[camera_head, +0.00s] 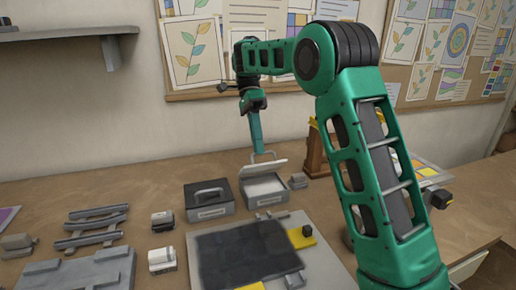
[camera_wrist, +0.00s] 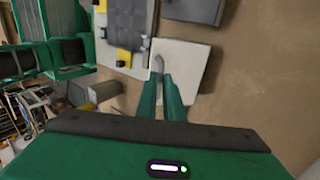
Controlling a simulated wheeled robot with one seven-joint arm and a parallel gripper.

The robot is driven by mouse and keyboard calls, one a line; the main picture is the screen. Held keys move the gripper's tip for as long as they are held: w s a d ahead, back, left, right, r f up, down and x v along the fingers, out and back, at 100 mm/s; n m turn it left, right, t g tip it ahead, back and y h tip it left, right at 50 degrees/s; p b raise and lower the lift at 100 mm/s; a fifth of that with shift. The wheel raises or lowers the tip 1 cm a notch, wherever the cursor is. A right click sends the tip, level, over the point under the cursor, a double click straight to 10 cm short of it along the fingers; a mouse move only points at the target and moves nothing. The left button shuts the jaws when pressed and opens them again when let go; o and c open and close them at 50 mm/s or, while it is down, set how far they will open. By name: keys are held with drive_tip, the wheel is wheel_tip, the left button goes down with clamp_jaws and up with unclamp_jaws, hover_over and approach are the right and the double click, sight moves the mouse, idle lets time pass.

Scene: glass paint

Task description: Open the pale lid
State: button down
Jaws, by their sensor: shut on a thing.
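The pale lid (camera_head: 264,167) belongs to a small grey box (camera_head: 268,201) on the table. In the head view it is tilted up at the back of the box, and the box's pale inside shows in front. My gripper (camera_head: 260,152) is above the lid with its green fingers pointing down to it. In the wrist view the pale lid (camera_wrist: 188,65) lies beyond the fingers, and my gripper (camera_wrist: 162,76) is shut on its curved grey handle (camera_wrist: 158,63). The exact grip on the handle is small and partly hidden by the fingers.
A box with a dark lid and handle (camera_head: 208,198) stands just left. A small grey block (camera_head: 298,180) and a wooden stand (camera_head: 316,155) are to the right. A dark slab on a pale board (camera_head: 225,227) lies in front. The wall is close behind.

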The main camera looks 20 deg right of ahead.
drive_tip(key=shift+w, duration=0.2)
idle(0.4)
drive_tip(key=c, duration=1.9)
unclamp_jaws()
drive_tip(key=shift+s, duration=0.1)
